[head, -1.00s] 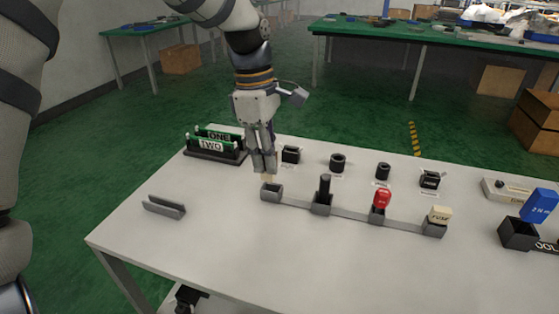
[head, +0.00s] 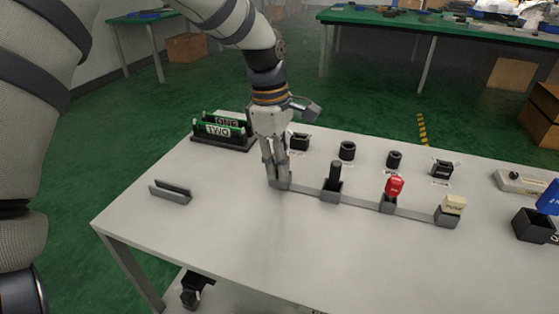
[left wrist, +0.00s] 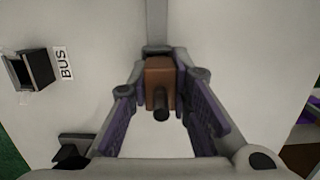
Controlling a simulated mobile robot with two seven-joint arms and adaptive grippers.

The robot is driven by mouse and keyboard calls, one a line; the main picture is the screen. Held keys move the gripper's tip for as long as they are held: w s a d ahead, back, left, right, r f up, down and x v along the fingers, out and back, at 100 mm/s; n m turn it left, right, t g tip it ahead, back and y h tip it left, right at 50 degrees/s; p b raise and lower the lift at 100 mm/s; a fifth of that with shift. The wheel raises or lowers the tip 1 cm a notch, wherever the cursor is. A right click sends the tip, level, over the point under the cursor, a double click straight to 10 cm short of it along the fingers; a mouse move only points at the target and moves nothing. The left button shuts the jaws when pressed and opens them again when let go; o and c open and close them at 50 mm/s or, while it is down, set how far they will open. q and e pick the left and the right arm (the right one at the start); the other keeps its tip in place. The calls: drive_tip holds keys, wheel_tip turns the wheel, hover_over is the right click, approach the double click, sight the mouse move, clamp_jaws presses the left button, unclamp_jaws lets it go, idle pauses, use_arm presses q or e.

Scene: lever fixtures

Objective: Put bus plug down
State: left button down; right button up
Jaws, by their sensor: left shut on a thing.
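My left gripper (head: 278,184) points down at the leftmost grey holder (head: 287,187) of a row joined by a flat strip. In the left wrist view its fingers (left wrist: 162,95) are shut on the bus plug (left wrist: 160,72), a brown block with a black round knob. The plug is at the grey holder, whose edge shows just beyond it; how deep it sits is hidden. In the head view the fingers hide the plug. The black bus socket (head: 299,142) stands behind the row; in the left wrist view the socket (left wrist: 38,68) is beside its BUS label. My right gripper is not in view.
Along the strip stand a black peg (head: 334,175), a red plug (head: 394,186) and a cream fuse (head: 453,204) in holders. A rack with ONE and TWO plates (head: 222,130) is behind left. A grey channel (head: 170,192) lies left. The front tabletop is clear.

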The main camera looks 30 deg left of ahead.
use_arm(q)
drive_tip(key=shift+f, duration=0.25)
drive_tip(key=c, duration=1.7)
unclamp_jaws()
drive_tip(key=shift+o, duration=1.2)
drive_tip(key=shift+f, duration=0.1)
drive_tip(key=shift+w, duration=0.15)
wheel_tip(320, 180, up, 13)
drive_tip(key=a, duration=0.1)
drive_tip(key=shift+s+a+r, duration=0.2)
drive_tip(key=shift+a, duration=0.05)
drive_tip(key=shift+f, duration=0.1)
